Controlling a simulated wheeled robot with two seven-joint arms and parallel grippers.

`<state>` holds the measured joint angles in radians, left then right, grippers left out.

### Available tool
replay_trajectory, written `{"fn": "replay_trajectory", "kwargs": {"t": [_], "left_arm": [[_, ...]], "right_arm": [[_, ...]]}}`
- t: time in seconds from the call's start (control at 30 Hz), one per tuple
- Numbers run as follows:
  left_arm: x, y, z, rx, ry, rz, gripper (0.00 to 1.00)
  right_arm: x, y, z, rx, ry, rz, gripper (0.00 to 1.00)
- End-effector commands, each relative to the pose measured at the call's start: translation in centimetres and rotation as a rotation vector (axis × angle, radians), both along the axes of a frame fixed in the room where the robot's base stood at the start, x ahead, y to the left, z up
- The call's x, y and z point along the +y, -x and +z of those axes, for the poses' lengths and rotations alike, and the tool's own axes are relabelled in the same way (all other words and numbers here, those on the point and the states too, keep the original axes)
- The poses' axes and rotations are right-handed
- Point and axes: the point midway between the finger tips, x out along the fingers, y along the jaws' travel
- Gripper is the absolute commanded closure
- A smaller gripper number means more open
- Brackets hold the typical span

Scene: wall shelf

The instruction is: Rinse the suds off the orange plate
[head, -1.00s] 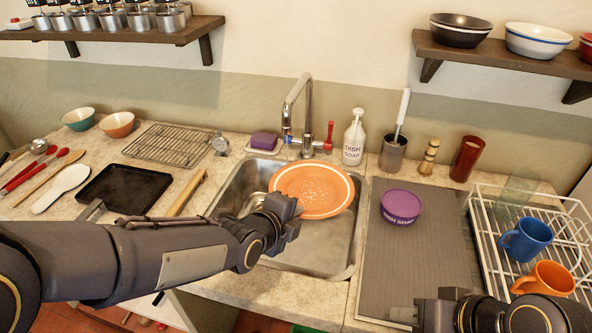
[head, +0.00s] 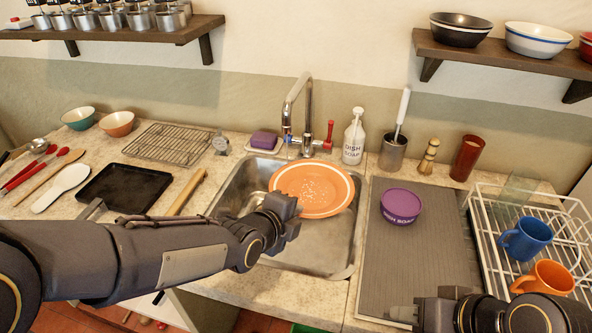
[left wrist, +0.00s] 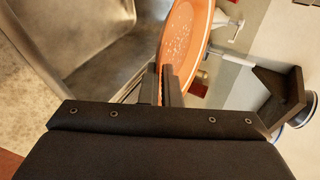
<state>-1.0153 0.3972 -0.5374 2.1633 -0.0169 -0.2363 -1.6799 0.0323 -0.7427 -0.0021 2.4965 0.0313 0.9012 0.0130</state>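The orange plate (head: 312,190) with a pale ring near its rim is held tilted over the steel sink (head: 338,262), below the faucet (head: 298,100). White suds specks show on its middle. My left gripper (head: 290,205) is shut on the plate's near edge; the left wrist view shows the fingers (left wrist: 166,88) pinching the rim of the plate (left wrist: 183,40). I cannot clearly make out water falling from the spout. A red lever (head: 330,131) stands at the faucet's right. My right gripper (head: 403,315) is low at the right, away from the plate; its finger gap is unclear.
A purple tub (head: 401,206) sits on the grey mat (head: 420,260) right of the sink. A white rack (head: 487,240) holds a blue mug (head: 527,238) and an orange mug (head: 545,278). A soap bottle (head: 354,138) and purple sponge (head: 264,140) stand behind the sink.

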Motion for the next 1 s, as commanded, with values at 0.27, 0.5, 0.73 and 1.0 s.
{"fn": "replay_trajectory", "kwargs": {"t": [0.27,0.5,0.73,1.0], "left_arm": [[-0.5,1.5,2.0,-0.003,0.000,-0.003,1.00],[-0.9,3.1,3.2,-0.002,0.000,-0.002,1.00],[-1.3,4.4,4.2,-0.001,0.002,-0.001,1.00],[-1.3,4.7,4.1,-0.003,0.002,0.000,1.00]], "right_arm": [[0.0,0.0,3.1,0.000,0.000,0.000,0.64],[0.0,0.0,5.4,0.000,0.000,0.000,0.64],[0.0,0.0,7.3,0.000,0.000,0.000,0.64],[0.0,0.0,7.4,0.000,0.000,0.000,0.64]]}}
